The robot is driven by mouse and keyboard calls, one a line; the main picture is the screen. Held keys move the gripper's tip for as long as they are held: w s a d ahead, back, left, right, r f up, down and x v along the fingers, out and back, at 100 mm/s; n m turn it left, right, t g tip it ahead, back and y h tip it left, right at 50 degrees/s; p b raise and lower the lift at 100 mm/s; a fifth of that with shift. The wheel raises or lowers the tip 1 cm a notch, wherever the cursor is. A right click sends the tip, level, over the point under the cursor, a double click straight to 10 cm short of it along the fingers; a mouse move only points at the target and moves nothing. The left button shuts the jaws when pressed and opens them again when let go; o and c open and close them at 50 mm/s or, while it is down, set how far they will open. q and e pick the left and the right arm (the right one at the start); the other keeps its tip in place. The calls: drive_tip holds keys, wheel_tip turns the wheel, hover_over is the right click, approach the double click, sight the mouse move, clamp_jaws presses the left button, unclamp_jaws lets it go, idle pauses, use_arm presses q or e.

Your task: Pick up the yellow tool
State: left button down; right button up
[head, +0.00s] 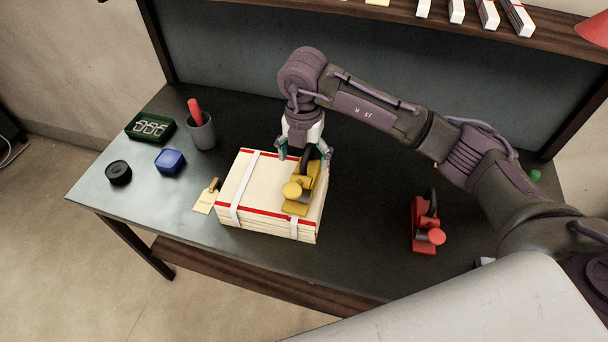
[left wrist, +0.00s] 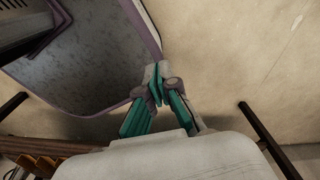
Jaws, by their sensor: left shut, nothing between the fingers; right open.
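The yellow tool (head: 300,194), shaped like a hand plane with a dark handle and a round knob, lies on top of a stack of cream sheets (head: 252,190) with red edges and white straps. My right gripper (head: 304,154) is open, with its teal fingers spread at the far, dark-handled end of the tool. Whether the fingers touch the tool, I cannot tell. My left gripper (left wrist: 156,92) shows only in the left wrist view, shut and empty, away from the table.
A red tool (head: 424,228) of similar shape stands right on the dark table (head: 360,245). Left are a grey cup (head: 201,132) with a red-handled item, a green box (head: 150,128), a blue block (head: 169,161), a black roll (head: 118,173) and a tag (head: 206,199).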

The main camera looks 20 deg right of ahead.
sight(304, 175)
drive_tip(key=f, duration=0.2)
drive_tip(key=shift+w+f, duration=0.35)
drive_tip(key=shift+w+d+f+p, duration=0.1)
drive_tip(key=shift+d+f+p, duration=0.1)
drive_tip(key=shift+f+p, duration=0.75)
wheel_tip(304, 175, down, 3)
drive_tip(key=shift+d+r+p, duration=0.1)
drive_tip(key=shift+r+p, duration=0.05)
drive_tip(key=shift+p, duration=0.25)
drive_tip(key=shift+w+f, duration=0.15)
drive_tip(key=shift+f, duration=0.35)
drive_tip(key=c, duration=1.6)
use_arm(q)
drive_tip(key=w+r, duration=0.2)
drive_tip(key=r, duration=0.1)
drive_tip(key=shift+w+d, duration=0.1)
drive_tip(key=shift+w, duration=0.25)
use_arm(e)
drive_tip(key=shift+r, duration=0.1)
clamp_jaws()
